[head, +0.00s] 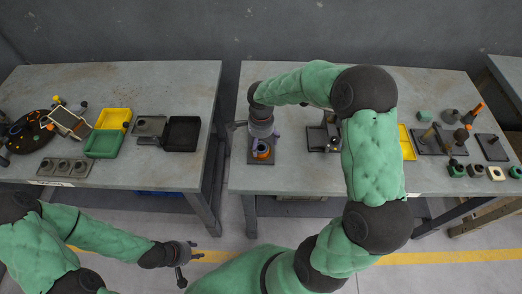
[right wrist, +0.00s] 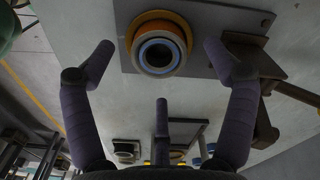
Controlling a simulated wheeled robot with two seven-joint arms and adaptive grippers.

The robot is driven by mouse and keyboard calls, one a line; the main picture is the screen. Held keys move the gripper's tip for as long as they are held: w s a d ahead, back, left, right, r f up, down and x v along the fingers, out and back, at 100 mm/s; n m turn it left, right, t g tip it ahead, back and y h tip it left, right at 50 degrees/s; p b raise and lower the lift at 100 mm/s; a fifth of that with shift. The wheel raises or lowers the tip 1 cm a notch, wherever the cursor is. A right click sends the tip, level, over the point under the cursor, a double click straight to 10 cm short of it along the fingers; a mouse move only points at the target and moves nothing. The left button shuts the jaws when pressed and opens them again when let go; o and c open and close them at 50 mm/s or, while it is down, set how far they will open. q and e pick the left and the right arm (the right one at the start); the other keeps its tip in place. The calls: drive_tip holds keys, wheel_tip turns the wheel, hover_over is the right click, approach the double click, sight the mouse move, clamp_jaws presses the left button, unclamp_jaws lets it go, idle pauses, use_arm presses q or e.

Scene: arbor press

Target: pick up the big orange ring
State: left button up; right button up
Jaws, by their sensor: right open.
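The big orange ring (head: 263,151) sits on a dark plate (head: 254,158) near the left end of the right-hand table. In the right wrist view the orange ring (right wrist: 159,21) surrounds a smaller blue-grey ring (right wrist: 160,46). My right gripper (head: 262,138) is above the ring and hides part of it in the head view. In the right wrist view its dark fingers (right wrist: 160,50) are spread open to either side of the ring, with no visible contact. My left gripper (head: 189,267) is low at the front, over the floor, with its fingers apart and empty.
A dark metal fixture (head: 323,137) stands right of the ring. Yellow (head: 113,118) and green (head: 104,144) trays and a black tray (head: 182,134) are on the left table. Several pegs and blocks occupy the far right. A gap separates the tables.

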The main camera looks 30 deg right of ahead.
wheel_tip(320, 180, down, 3)
drive_tip(key=shift+r, duration=0.1)
drive_tip(key=shift+r, duration=0.1)
drive_tip(key=c, duration=1.3)
drive_tip(key=shift+r, duration=0.15)
